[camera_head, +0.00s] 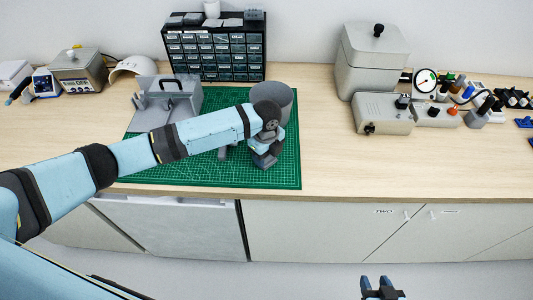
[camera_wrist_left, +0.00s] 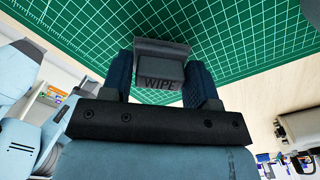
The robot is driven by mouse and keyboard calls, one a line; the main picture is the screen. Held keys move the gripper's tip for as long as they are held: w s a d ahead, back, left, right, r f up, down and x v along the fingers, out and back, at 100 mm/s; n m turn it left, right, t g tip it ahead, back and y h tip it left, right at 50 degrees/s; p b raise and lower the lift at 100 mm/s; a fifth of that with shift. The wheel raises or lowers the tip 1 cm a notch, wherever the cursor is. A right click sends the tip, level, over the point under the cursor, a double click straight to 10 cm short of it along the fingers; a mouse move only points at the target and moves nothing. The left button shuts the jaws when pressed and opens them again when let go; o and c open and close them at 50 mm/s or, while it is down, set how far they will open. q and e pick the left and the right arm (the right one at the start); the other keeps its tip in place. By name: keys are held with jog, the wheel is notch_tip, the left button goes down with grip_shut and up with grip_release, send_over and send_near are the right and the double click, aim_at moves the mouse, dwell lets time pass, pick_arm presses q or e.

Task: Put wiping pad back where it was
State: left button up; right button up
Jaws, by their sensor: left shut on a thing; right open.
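The wiping pad (camera_wrist_left: 160,73) is a dark grey block marked WIPE, seen in the left wrist view. My left gripper (camera_head: 265,156) is shut on it, with one blue-black finger on each side. In the head view the gripper is over the right part of the green cutting mat (camera_head: 283,178), and the pad is hard to tell from the fingers. Whether the pad touches the mat is unclear. My right gripper (camera_head: 381,290) is open and empty, low in front of the bench.
A grey round bin (camera_head: 280,97) stands just behind my left gripper. A grey stand (camera_head: 160,112) is at the mat's back left, with a drawer cabinet (camera_head: 215,55) behind. Grey equipment boxes (camera_head: 383,113) stand to the right. The mat's front right is clear.

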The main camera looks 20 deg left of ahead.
pick_arm(q)
jog(key=shift+f, duration=0.2)
jog(key=o, duration=0.8)
jog(key=shift+f, duration=0.1)
notch_tip(320, 180, up, 12)
jog(key=shift+r+b, duration=0.2)
jog(key=shift+b, duration=0.3)
